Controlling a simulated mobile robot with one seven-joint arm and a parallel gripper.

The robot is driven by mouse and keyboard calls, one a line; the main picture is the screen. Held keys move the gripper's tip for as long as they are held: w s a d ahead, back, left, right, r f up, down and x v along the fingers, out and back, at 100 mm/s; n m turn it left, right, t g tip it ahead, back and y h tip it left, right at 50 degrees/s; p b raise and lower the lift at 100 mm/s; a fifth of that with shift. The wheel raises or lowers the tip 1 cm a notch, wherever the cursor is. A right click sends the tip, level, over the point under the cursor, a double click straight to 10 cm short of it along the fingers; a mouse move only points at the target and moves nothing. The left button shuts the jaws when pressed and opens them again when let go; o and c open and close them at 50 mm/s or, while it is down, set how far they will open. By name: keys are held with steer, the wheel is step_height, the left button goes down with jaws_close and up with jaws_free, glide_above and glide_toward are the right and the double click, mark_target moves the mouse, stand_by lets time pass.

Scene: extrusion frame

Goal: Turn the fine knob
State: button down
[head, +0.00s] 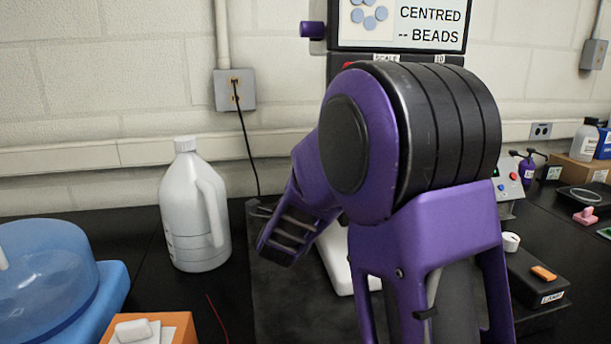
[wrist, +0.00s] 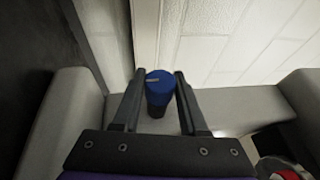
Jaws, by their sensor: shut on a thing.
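The fine knob (wrist: 158,96) has a blue cap with a pale mark on top and a darker lower part. In the wrist view it stands out between the two dark fingers of my gripper (wrist: 160,76). My gripper is shut on it, one finger on each side. In the head view my purple and black arm covers the middle, and the knob and fingertips are hidden behind it.
A screen (head: 400,22) reads "CENTRED -- BEADS". A white jug (head: 195,215) stands left of my arm and a blue basin (head: 45,275) at the far left. A black box (head: 535,285) with an orange switch sits at the right. The bench between jug and basin is mostly clear.

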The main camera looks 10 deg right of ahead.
steer(key=shift+d, duration=0.1)
steer(key=shift+c, duration=2.2)
jaws_free()
steer(key=v, duration=1.7)
steer(key=shift+s+f, duration=0.15)
steer(key=shift+s, duration=0.05)
